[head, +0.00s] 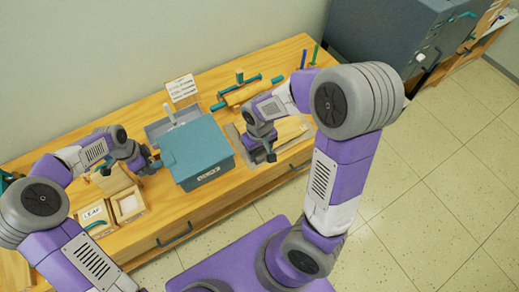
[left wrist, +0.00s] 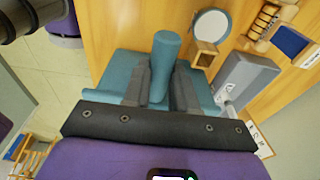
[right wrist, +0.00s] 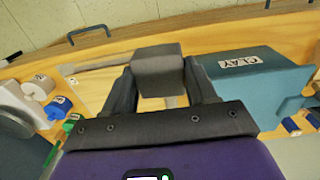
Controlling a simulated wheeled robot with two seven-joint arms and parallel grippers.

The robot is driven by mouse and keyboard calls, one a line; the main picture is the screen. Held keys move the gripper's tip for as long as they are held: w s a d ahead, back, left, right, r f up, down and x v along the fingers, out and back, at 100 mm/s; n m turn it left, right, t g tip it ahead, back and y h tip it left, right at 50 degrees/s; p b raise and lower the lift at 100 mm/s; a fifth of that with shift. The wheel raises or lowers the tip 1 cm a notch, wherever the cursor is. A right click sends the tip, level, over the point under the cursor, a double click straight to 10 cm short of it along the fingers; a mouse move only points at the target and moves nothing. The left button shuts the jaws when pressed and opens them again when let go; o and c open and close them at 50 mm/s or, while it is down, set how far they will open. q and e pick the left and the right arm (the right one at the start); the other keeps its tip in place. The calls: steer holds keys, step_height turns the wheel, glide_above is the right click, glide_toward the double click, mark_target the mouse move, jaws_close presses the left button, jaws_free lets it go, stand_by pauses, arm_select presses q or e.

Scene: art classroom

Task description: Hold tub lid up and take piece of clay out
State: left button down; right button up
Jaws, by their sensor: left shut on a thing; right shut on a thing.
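The teal tub (head: 207,176) stands on the wooden bench with its label facing the front edge; its teal lid (head: 195,145) covers its top in the head view, and I cannot tell how far it is raised. My left gripper (head: 150,160) is at the tub's left side, shut on the lid's round teal handle (left wrist: 165,60). My right gripper (head: 263,152) is right of the tub, shut on a grey block of clay (right wrist: 157,68), outside the tub. The tub with its CLAY label (right wrist: 240,62) shows beside it in the right wrist view. The tub's inside is hidden.
A pale board (head: 290,130) lies right of the tub, below my right gripper. A grey tray (head: 160,128) is behind the tub. A wooden box labelled LEAF (head: 95,218) and another box (head: 128,205) are at front left. A rolling pin (head: 243,92) lies at the back.

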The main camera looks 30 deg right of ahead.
arm_select(q)
steer(key=c, duration=0.8)
jaws_free()
steer(key=shift+o, duration=0.2)
steer(key=shift+r, duration=0.1)
arm_select(e)
steer(key=shift+r, duration=0.1)
arm_select(q)
steer(key=shift+r+p, duration=2.35)
steer(key=shift+r, duration=1.1)
arm_select(e)
steer(key=shift+r, duration=2.25)
steer(key=shift+c, duration=0.6)
